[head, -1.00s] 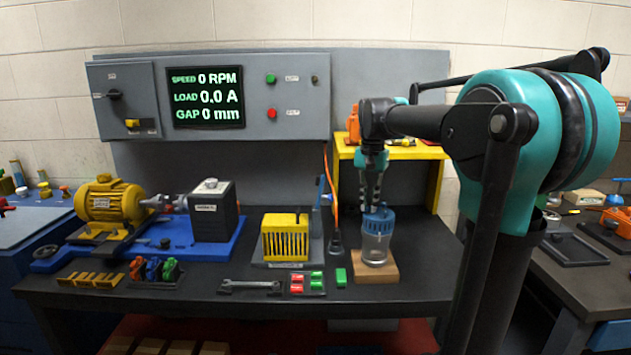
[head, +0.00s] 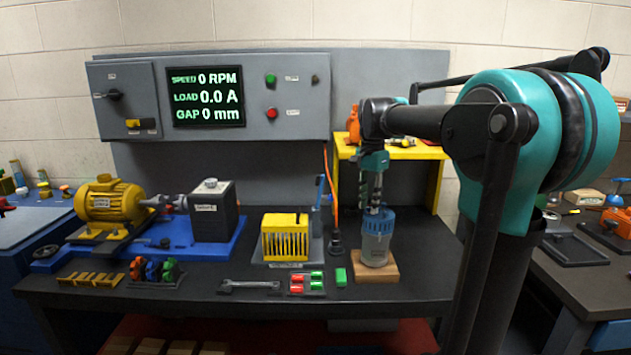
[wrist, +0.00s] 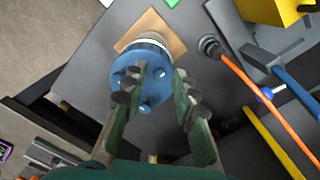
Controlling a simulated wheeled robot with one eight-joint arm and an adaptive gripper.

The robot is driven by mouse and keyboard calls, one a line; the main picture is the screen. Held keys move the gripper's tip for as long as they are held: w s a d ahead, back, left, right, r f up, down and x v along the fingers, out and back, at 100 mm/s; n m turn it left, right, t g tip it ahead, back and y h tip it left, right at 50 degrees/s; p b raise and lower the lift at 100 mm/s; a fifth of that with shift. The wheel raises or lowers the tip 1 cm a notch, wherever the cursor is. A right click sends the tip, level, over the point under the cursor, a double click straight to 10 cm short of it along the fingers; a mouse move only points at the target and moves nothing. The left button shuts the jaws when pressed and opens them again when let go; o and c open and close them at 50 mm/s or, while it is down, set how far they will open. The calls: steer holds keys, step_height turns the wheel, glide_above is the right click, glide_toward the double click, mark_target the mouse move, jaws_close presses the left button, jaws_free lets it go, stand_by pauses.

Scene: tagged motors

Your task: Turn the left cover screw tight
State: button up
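A blue round cover (head: 378,220) sits on a clear jar (head: 375,248), which stands upright on a wooden block (head: 376,273). I cannot tell which one is the left screw. My gripper (head: 372,208) points down just above the cover. In the wrist view my gripper (wrist: 163,76) is open, with a clear gap between its fingers over the cover's right side.
A yellow slotted box (head: 285,238) and an orange cable (head: 333,195) stand left of the jar. A yellow shelf (head: 395,152) is behind it. Bench space right of the jar is free.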

stand_by(0.4)
steer(key=n, duration=1.1)
jaws_close()
stand_by(0.4)
